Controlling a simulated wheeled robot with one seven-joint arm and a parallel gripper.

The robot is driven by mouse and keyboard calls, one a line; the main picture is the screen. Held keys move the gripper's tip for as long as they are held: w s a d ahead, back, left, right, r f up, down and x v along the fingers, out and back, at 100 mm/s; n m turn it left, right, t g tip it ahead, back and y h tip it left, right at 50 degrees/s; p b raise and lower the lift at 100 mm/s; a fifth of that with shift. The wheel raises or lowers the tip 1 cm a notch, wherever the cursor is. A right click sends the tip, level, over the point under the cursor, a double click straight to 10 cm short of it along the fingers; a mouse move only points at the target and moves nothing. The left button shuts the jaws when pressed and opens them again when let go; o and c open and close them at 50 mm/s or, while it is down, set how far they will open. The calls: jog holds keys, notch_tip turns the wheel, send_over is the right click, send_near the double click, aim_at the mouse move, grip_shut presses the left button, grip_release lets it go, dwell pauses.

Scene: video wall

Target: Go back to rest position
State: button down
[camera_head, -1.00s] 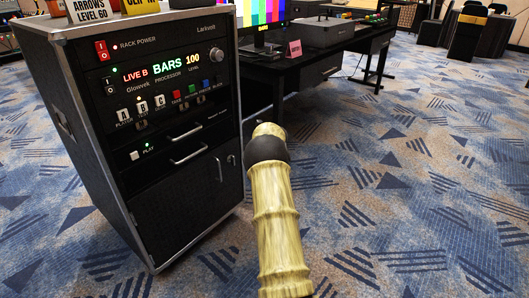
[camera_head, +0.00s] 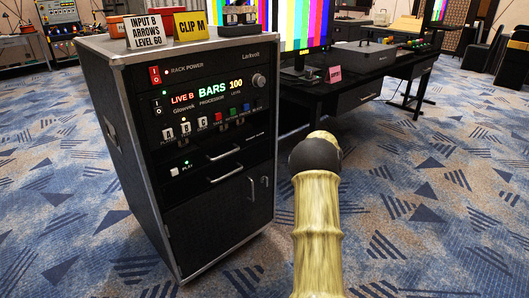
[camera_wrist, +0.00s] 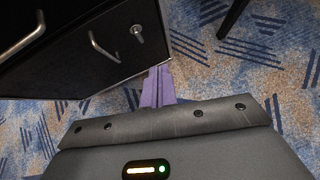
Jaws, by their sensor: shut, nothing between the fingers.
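My gripper (camera_wrist: 158,88) shows in the wrist view as purple fingers close together, shut and empty. It points down past the lower corner of the black rack cabinet (camera_wrist: 95,50), over the patterned carpet. In the head view my arm rises at bottom centre, to the right of the rack cabinet (camera_head: 222,215), and hides the gripper. The rack's front shows lit "LIVE B", "BARS" and "100" readouts, a row of buttons and a knob (camera_head: 259,81). Its drawers appear closed.
A black desk (camera_head: 350,85) with a colour-bar monitor (camera_head: 305,25) and a pink card (camera_head: 334,74) stands behind. "INPUT B" (camera_head: 146,30) and "CLIP M" (camera_head: 191,25) signs stand on the rack. Open carpet (camera_head: 450,190) lies at right.

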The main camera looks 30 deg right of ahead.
jog(key=shift+a+r, duration=0.1)
jog(key=shift+a, duration=0.05)
jog(key=a+r+m+t+h+p, duration=0.2)
jog(key=a+r+m, duration=0.65)
jog(key=m, duration=0.25)
jog(key=s+a+r+m+g+h+p, duration=0.1)
jog(key=s+a+r+m+p, duration=0.15)
jog(key=s+a+m, duration=0.45)
jog(key=s+a+f+m+g+y+p, duration=0.25)
jog(key=s+a+m+g, duration=0.45)
jog(key=s+a+m, duration=1.55)
notch_tip(320, 180, up, 39)
jog(key=s+d+n+p, duration=0.1)
jog(key=n+p, duration=0.3)
jog(key=p, duration=3.3)
jog(key=shift+s+f, duration=0.15)
jog(key=shift+s, duration=0.7)
jog(key=shift+d, duration=0.1)
